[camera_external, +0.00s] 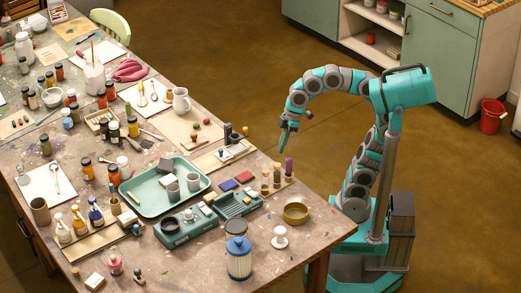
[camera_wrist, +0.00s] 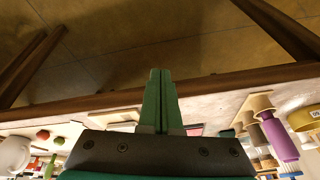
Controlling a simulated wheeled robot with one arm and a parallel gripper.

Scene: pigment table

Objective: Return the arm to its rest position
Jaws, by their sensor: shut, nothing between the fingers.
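My gripper (camera_external: 285,138) hangs at the end of my raised, arched arm, pointing down just past the table's right edge in the external view. In the wrist view my gripper (camera_wrist: 160,75) shows two green fingers pressed together, with nothing between them. My gripper is apart from the table (camera_external: 255,258) and from the things on it. In the wrist view the fingers lie across the table edge (camera_wrist: 215,85), with the brown floor beyond.
Bare floor (camera_external: 255,85) lies beyond the table. A green cabinet (camera_external: 437,50) and a red bucket (camera_external: 492,117) stand farther back.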

